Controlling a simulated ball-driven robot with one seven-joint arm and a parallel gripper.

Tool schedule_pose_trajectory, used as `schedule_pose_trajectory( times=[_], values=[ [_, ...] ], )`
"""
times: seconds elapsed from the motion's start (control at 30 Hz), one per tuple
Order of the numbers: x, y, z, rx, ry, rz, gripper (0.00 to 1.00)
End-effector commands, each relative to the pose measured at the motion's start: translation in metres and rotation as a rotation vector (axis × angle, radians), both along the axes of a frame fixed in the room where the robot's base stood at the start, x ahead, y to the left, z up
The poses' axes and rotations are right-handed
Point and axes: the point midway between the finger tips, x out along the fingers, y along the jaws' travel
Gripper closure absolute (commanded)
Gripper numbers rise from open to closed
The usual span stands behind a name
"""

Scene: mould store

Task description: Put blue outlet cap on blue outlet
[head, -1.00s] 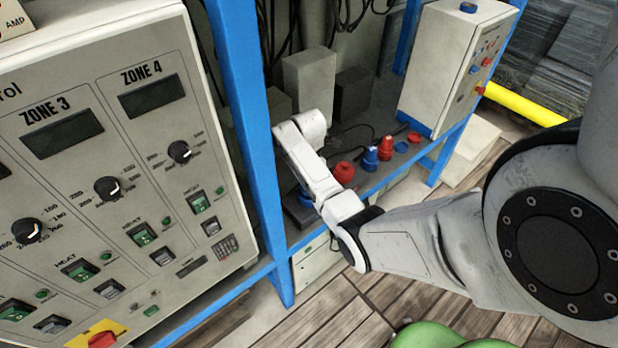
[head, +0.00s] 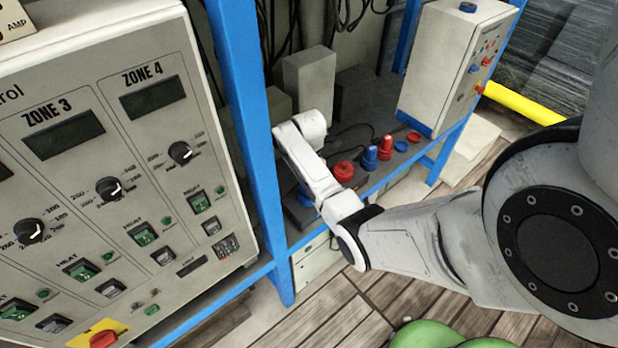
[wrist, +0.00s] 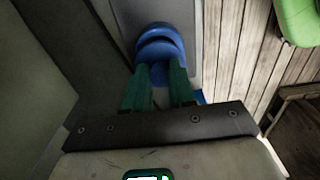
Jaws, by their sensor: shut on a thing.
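In the wrist view my gripper (wrist: 160,70) has two green fingers shut on a round blue cap (wrist: 160,49). Just beyond the cap, and partly covered by it, is another round blue piece (wrist: 166,31), which looks like the blue outlet on a grey surface. The two overlap in this view; I cannot tell whether they touch or how far apart they are. In the head view my arm hides the gripper; a sliver of blue (head: 304,196) shows beside the arm, over a dark block.
On the shelf right of my arm stand a red round piece (head: 343,170), a blue cone-like piece (head: 370,158), a red one (head: 385,148), and blue (head: 401,146) and red (head: 414,136) rings. A blue post (head: 250,130) and the zone control panel (head: 150,170) stand left.

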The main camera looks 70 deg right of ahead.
Motion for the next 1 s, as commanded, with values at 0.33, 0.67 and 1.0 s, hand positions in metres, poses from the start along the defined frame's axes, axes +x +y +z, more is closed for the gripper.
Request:
schedule_pose_trajectory(
  times=[0.33, 0.67, 1.0],
  values=[
    [0.000, 0.000, -0.008, -0.001, -0.001, 0.000, 1.00],
    [0.000, 0.000, -0.014, -0.001, -0.001, 0.000, 1.00],
    [0.000, 0.000, -0.014, -0.001, -0.001, 0.000, 1.00]
  ],
)
